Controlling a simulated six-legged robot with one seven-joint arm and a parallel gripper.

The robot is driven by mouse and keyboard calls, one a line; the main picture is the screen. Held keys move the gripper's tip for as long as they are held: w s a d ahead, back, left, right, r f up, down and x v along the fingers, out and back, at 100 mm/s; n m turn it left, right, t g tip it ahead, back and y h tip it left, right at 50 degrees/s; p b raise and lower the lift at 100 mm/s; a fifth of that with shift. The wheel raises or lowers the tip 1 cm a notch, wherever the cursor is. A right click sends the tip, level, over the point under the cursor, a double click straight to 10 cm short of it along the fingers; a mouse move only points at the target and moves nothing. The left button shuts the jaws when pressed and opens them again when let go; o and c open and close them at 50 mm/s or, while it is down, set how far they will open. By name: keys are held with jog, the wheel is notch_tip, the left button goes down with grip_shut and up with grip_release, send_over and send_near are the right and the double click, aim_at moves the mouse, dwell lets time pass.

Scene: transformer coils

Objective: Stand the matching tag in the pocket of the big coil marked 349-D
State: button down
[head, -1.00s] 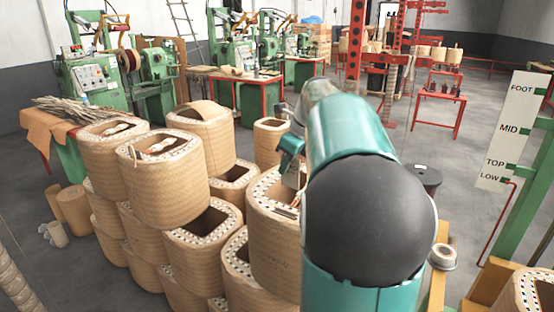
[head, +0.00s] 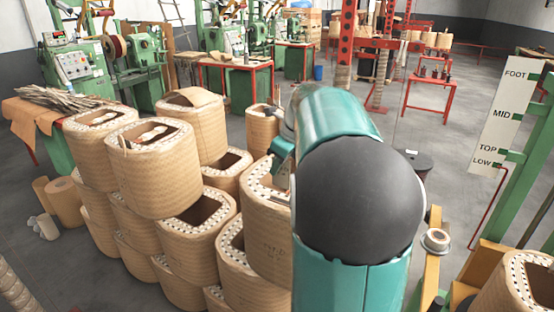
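Several big tan paper-wrapped coils stand stacked at the left and middle in the head view. One big coil (head: 266,235), just left of my arm, carries faint dark writing on its side that is too small to read. Another big coil (head: 152,180) sits high on the stack with light pieces in its open top. I cannot make out a tag or a pocket for certain. My teal and black arm covers the centre right. A small teal part of its far end (head: 281,150) shows beside the coil near my arm; the fingers are hidden, so their opening does not show.
A white board (head: 508,115) marked FOOT, MID, TOP and LOW stands at the right by a green post. A dark spool (head: 418,162) stands on the floor behind my arm. Green machines (head: 78,65) and a red table (head: 235,75) stand at the back. Open floor lies behind the coils.

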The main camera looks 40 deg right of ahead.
jog(key=shift+f, duration=3.95)
jog(key=c, duration=2.1)
grip_release()
jog(key=o, duration=0.5)
jog(key=v, duration=1.3)
jog(key=shift+d+r, duration=0.1)
jog(key=shift+r, duration=0.25)
